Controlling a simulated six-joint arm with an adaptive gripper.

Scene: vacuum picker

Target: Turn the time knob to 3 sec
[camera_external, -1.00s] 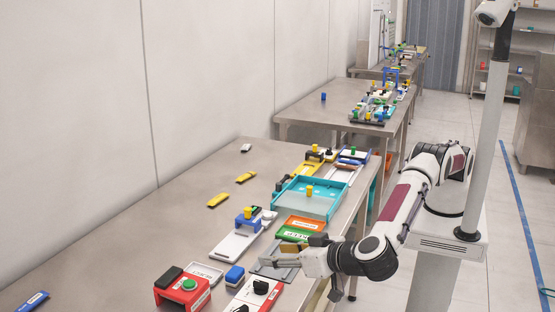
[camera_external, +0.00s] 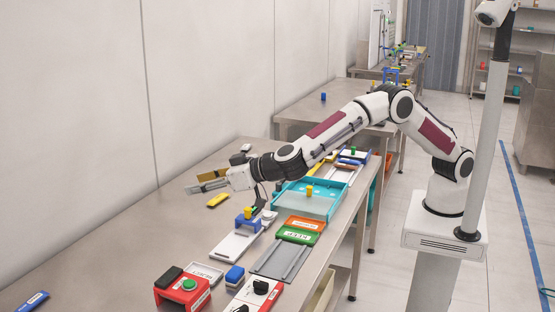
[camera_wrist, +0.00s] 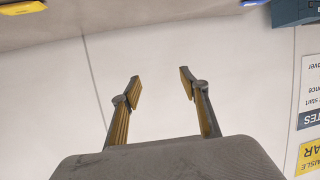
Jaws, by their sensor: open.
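A red and white panel with a black knob (camera_external: 261,287) stands at the near edge of the table, and a second black knob (camera_external: 241,308) is partly cut off at the bottom of the external view. Their markings are too small to read, so I cannot tell which is the time knob or where it points. My gripper (camera_external: 194,182) is over the far side of the table, well away from both knobs, its fingers pointing left towards the wall. In the wrist view the two fingers (camera_wrist: 160,86) are apart with nothing between them; no knob shows there.
A red box with a green button (camera_external: 189,285) stands left of the panel. A blue block (camera_external: 235,274), a grey railed plate (camera_external: 281,260), green and orange labelled blocks and a teal tray (camera_external: 325,207) line the table. A yellow piece (camera_external: 218,200) lies near my gripper. The left tabletop is mostly clear.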

